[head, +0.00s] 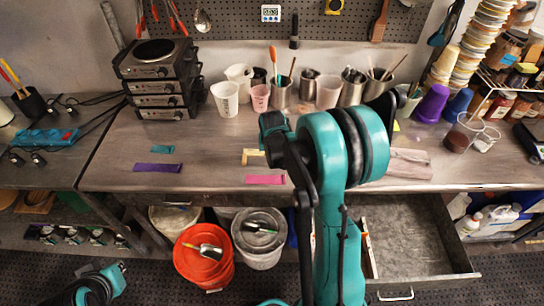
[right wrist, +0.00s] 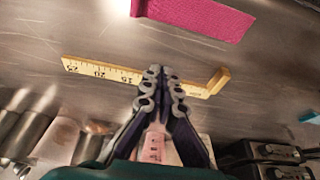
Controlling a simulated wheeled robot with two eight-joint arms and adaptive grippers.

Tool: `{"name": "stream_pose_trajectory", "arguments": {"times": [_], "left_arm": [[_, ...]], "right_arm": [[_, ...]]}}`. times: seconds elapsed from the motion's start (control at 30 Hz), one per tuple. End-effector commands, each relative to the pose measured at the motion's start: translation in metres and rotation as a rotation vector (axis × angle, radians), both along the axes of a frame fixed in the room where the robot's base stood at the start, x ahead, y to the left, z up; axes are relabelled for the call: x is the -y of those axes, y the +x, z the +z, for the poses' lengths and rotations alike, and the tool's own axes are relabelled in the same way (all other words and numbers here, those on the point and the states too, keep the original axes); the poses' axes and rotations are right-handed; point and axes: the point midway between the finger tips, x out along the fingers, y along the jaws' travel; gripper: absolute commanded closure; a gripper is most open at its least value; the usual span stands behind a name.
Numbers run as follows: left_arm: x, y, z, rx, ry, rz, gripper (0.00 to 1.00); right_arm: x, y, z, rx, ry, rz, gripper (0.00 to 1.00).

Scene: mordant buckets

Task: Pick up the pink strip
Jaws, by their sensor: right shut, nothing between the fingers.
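The pink strip (head: 265,180) lies flat near the front edge of the bench, left of my right arm in the head view. In the right wrist view the pink strip (right wrist: 195,14) is at the top, cut off by the frame edge, apart from the fingertips. My right gripper (right wrist: 162,72) is shut and empty, and its fingers overlap the yellow ruler (right wrist: 100,69) in the picture. I cannot tell its height above the bench. In the head view the right fingers are hidden by my arm. My left gripper's fingers are not in view.
A teal strip (head: 162,149) and a purple strip (head: 158,168) lie at the left. Cups and metal pots (head: 281,95) stand behind, beside stacked hot plates (head: 158,75). An open drawer (head: 408,240) and an orange bucket (head: 204,262) are below the bench front.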

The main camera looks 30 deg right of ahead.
Motion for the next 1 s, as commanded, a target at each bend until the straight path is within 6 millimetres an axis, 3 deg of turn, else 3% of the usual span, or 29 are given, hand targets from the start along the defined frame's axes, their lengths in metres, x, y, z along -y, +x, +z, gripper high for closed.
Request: {"name": "stream_pose_trajectory", "arguments": {"times": [0.1,0.27,0.5,1.0], "left_arm": [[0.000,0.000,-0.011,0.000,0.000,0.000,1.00],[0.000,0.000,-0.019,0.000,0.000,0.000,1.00],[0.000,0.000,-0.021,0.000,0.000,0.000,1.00],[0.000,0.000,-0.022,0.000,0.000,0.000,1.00]], "right_arm": [[0.005,0.008,-0.029,0.000,0.000,0.000,1.00],[0.008,0.015,-0.056,0.001,0.000,0.001,1.00],[-0.009,-0.014,-0.051,0.000,-0.001,0.002,1.00],[-0.013,-0.022,-0.050,0.001,0.000,0.002,1.00]]}}
